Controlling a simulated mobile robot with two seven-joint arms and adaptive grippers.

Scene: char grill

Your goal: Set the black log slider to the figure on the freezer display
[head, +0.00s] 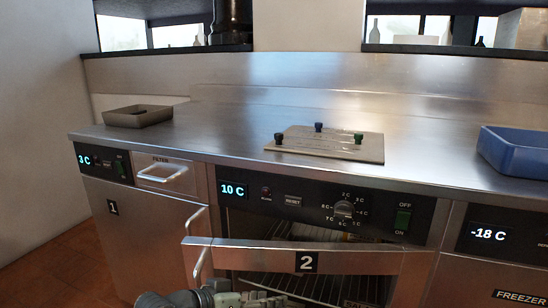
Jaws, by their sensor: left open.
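A flat metal log plate (325,146) lies on the steel counter and carries three small knobs. The left knob (279,138) looks black, the back middle one (318,127) dark blue and the right one (358,138) green; the two dark ones are hard to tell apart. Marks on the plate are too small to read. The freezer display (487,234) at the right reads -18 C. My left gripper (250,299) is open at the bottom edge, partly cut off, low in front of the unit marked 2 and well away from the plate. My right gripper is out of view.
The door of unit 2 (340,262) stands partly open, with wire racks inside. Its display (233,190) reads 10 C; the left display (84,160) reads 3 C. A grey tray (138,117) and blue bin (515,150) stand on the counter. The counter between them and the plate is clear.

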